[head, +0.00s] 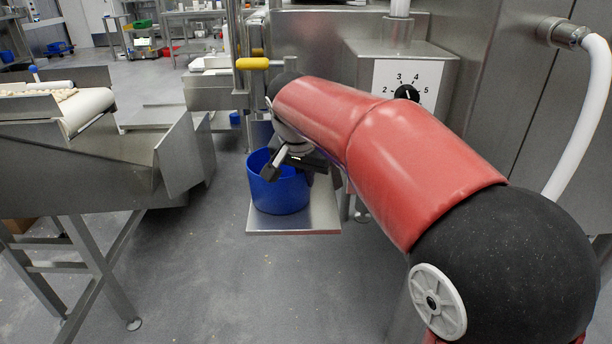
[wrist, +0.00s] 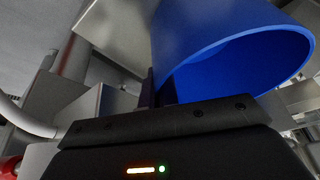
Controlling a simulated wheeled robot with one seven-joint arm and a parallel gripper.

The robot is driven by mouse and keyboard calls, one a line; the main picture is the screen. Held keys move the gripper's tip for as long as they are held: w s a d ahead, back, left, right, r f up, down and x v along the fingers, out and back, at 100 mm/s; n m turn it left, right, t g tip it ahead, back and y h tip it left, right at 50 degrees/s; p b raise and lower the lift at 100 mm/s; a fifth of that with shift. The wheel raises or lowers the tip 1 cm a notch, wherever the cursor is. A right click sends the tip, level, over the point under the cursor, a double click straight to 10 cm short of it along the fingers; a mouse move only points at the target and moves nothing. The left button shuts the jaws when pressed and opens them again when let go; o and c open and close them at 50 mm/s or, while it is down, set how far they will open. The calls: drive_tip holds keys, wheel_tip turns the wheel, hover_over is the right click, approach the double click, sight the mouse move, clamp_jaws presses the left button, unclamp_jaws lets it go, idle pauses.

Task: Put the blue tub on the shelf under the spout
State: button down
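The blue tub (head: 279,196) is upright over the left part of the steel shelf (head: 318,218), in the head view. Whether its base touches the shelf is unclear. My gripper (head: 294,166) is at the tub's upper rim, partly hidden by my own wrist. In the wrist view the tub (wrist: 215,35) fills the upper right, its open mouth showing an empty-looking inside. A dark finger lies against the near wall of the tub there. The second finger is not clear, so I cannot tell whether the grip is closed. I cannot make out the spout; my arm covers the area above the shelf.
A steel machine with a numbered dial (head: 406,92) stands behind my arm. A yellow handle (head: 253,64) sticks out above the shelf. A conveyor (head: 85,108) with a steel chute stands at the left. The floor (head: 190,270) in front of the shelf is clear.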

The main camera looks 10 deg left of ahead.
drive_tip(key=c, duration=1.7)
unclamp_jaws()
drive_tip(key=shift+f, duration=0.1)
drive_tip(key=p+v, duration=0.1)
drive_tip(key=v, duration=1.1)
